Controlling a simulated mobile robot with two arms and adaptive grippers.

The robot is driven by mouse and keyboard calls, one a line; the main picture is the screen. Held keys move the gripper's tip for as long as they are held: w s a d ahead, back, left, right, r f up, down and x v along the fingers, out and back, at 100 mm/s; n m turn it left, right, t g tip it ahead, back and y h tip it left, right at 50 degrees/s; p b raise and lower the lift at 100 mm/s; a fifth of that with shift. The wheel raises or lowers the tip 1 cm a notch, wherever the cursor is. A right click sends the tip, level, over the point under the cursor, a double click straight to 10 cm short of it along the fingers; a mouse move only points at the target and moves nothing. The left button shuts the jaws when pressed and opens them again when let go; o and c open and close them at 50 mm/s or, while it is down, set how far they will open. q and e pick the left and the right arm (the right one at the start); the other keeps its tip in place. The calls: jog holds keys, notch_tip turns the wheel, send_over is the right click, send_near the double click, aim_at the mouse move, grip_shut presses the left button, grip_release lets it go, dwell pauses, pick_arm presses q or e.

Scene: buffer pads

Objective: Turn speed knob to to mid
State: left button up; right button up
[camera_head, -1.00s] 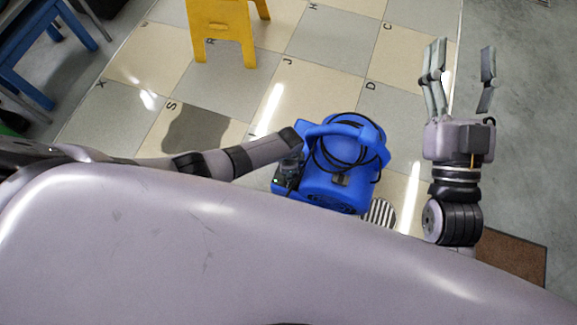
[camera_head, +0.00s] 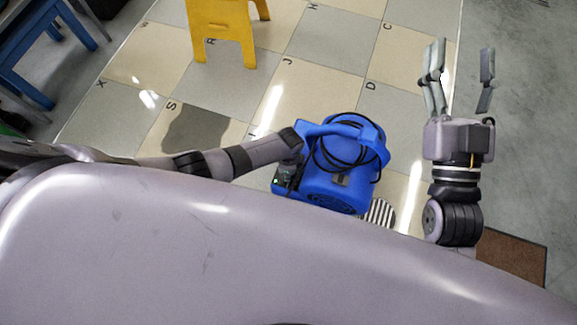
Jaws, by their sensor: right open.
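A blue floor blower (camera_head: 335,190) with a black cord coiled under its handle stands on the tiled floor, right of the picture's middle. A small dark knob or control part (camera_head: 341,180) shows on its side, too small to read its setting. My left arm comes in from the left, and its left gripper (camera_head: 285,180) points down at the blower's left side. The wrist hides most of its fingers, so their opening and any contact cannot be seen. My right gripper (camera_head: 460,80) is open and empty, raised to the right of the blower and apart from it.
A yellow wet-floor sign (camera_head: 222,30) stands at the back. A dark wet patch (camera_head: 200,130) lies on the tiles left of the blower. A blue table (camera_head: 40,50) is at the left edge. A brown mat (camera_head: 512,257) lies at lower right.

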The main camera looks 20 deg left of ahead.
pick_arm(q)
jog(key=o, duration=0.3)
jog(key=shift+r, duration=0.1)
notch_tip(320, 180, up, 12)
jog(key=shift+f, duration=0.1)
dwell(0.6)
dwell(0.5)
